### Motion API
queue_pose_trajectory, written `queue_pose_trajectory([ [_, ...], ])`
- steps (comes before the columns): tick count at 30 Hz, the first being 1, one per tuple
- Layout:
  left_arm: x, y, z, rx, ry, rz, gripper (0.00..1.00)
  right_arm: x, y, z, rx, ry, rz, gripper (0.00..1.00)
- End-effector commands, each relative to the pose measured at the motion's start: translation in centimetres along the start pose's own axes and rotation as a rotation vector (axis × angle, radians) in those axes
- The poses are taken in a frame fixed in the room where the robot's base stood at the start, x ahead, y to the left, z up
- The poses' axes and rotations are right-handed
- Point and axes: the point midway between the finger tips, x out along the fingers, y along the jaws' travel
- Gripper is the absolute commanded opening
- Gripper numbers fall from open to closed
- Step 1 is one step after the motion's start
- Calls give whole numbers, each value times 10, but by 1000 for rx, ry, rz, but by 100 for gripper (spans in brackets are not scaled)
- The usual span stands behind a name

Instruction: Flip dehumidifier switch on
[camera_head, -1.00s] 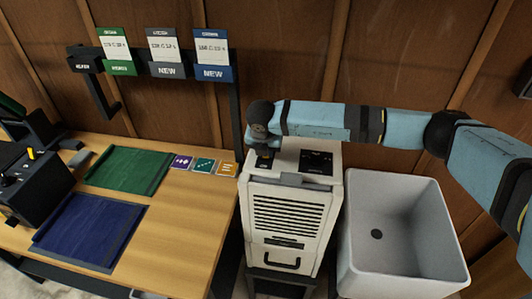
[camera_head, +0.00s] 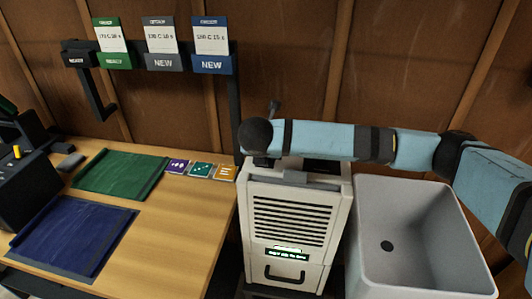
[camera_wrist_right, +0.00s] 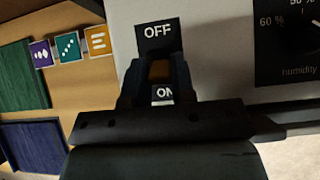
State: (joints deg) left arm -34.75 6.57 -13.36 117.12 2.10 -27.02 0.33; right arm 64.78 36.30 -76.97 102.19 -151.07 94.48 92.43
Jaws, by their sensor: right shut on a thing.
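The dehumidifier (camera_head: 288,225) is a white box with a dark slatted grille. Its small front display (camera_head: 288,252) is lit with green text. In the right wrist view, the switch panel on its top has an OFF label (camera_wrist_right: 157,33) and an ON label (camera_wrist_right: 164,94). My right gripper (camera_wrist_right: 160,66) is between these labels, its fingers closed around the orange-brown switch (camera_wrist_right: 160,74). In the head view, my right arm hides the switch. My left gripper is not in view.
A humidity dial (camera_wrist_right: 305,35) is beside the switch panel. A deep grey sink (camera_head: 415,230) stands right of the dehumidifier. A wooden table (camera_head: 185,215) to the left bears a green mat (camera_head: 118,174), a blue mat (camera_head: 72,232) and small coloured cards. A wooden wall is behind.

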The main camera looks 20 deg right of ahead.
Motion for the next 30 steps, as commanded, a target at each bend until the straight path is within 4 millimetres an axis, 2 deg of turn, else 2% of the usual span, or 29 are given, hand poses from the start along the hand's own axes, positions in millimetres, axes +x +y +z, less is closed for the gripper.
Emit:
queue_pose_trajectory([
  [5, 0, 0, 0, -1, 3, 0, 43, 0, 0, 0, 0, 0, 0, 0],
  [6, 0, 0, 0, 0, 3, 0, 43, 0, 0, 0, 0, 0, 0, 28],
  [9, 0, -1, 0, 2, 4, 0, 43, 0, 0, 0, 0, 0, 0, 49],
  [20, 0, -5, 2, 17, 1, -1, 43, -4, 0, 0, 0, 1, 1, 49],
  [25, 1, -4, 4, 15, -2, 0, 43, -30, 1, 0, -1, 1, 4, 49],
  [30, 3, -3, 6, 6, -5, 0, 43, -70, 1, -1, -2, 1, 5, 49],
])
